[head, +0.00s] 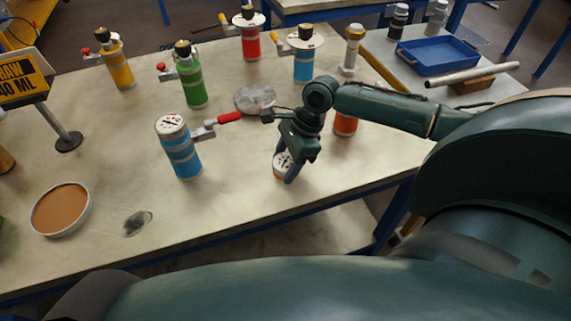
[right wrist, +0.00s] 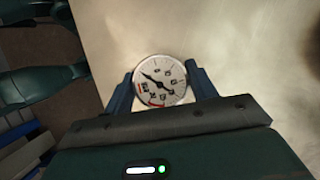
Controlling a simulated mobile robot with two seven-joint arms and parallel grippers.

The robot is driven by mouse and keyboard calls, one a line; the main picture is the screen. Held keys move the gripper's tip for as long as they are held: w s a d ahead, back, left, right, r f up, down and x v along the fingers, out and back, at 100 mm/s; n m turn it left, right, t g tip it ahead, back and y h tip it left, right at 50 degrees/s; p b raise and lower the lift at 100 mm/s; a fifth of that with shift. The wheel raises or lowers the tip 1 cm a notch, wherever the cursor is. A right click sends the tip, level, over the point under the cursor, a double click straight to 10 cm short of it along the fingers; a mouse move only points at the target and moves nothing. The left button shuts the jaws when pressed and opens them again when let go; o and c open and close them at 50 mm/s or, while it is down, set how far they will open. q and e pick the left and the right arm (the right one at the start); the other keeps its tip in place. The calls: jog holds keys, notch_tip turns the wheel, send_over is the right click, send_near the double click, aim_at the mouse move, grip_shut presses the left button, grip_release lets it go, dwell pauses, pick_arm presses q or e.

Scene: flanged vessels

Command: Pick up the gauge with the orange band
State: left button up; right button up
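A small gauge (head: 281,164) with a white round dial stands near the front edge of the table in the head view. A little orange shows on its side below the dial; the rest is hidden by my right gripper. My right gripper (head: 287,168) points down over it, one finger in front of the gauge. In the right wrist view the dial (right wrist: 160,80) faces the camera between the two fingers of my right gripper (right wrist: 160,72). The fingers stand about a dial's width apart; I cannot tell whether they press on it. My left gripper is out of view.
A blue vessel (head: 182,155) with a red-handled valve (head: 229,117) stands left of the gauge. A grey disc (head: 255,98) and several vessels lie further back. Bare table (head: 225,205) lies at front left.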

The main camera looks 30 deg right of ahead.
aim_at(286, 161)
jog(key=c, duration=0.5)
jog(key=shift+c, duration=0.2)
notch_tip(286, 161, up, 10)
jog(key=shift+r+p, duration=0.1)
jog(key=shift+p, duration=0.55)
pick_arm(q)
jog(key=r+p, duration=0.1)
jog(key=p, duration=0.1)
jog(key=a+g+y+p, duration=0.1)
jog(key=p, duration=0.1)
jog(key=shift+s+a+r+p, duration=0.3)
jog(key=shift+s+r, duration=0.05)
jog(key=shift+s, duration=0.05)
pick_arm(e)
jog(key=s+a+r+n+g+h, duration=0.2)
jog(key=a+r+n, duration=0.1)
jog(key=n, duration=0.7)
jog(key=s+a+r+n+g+h, duration=0.1)
jog(key=a+r+n+g+h, duration=0.1)
jog(key=n, duration=0.8)
notch_tip(286, 161, up, 3)
jog(key=shift+s+a+f+n+g, duration=0.1)
jog(key=shift+s+a+n+g, duration=0.25)
jog(key=shift+a+g, duration=0.55)
jog(key=shift+a, duration=0.1)
